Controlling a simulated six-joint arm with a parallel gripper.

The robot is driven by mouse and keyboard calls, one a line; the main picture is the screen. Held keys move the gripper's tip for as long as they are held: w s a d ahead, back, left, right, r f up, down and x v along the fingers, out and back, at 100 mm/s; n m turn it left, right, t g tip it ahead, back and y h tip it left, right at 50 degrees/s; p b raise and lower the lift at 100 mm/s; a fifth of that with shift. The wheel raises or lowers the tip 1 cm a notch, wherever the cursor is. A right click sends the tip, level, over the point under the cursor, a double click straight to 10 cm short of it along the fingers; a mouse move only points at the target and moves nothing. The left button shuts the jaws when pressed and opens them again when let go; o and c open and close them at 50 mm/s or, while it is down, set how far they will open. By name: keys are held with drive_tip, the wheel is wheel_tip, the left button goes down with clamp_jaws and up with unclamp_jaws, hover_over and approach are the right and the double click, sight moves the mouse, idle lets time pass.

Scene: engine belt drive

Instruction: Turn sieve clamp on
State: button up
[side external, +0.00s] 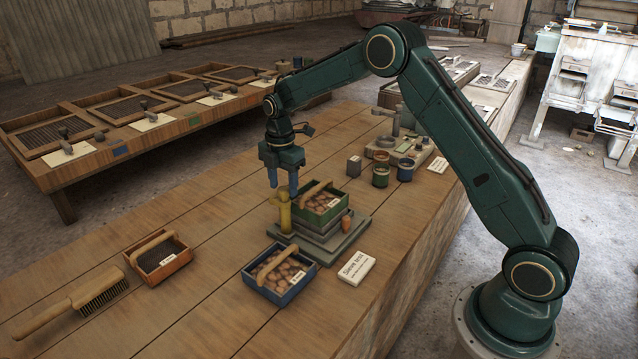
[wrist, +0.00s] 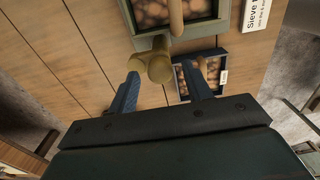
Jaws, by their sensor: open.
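The sieve clamp (side external: 285,215) is a brass-yellow upright post with a short knob, at the left corner of a grey-green stepped stand (side external: 345,243). A green box (side external: 320,204) of brown round pieces with a wooden handle sits on the stand. My gripper (side external: 283,188) is open, pointing down just above the clamp's top. In the wrist view the clamp's round brass top (wrist: 160,68) shows between the two blue fingers (wrist: 163,88), closer to the left one. I cannot tell whether either finger touches it.
A blue box (side external: 279,272) of similar pieces stands close in front of the stand. A "Sieve test" card (side external: 357,267) lies right of it. An orange-brown box (side external: 158,257) and a brush (side external: 75,303) lie left. Small pots (side external: 381,170) stand behind. The bench left of the clamp is clear.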

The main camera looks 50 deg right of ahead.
drive_tip(key=shift+f, duration=0.5)
drive_tip(key=c, duration=1)
drive_tip(key=shift+o, duration=0.2)
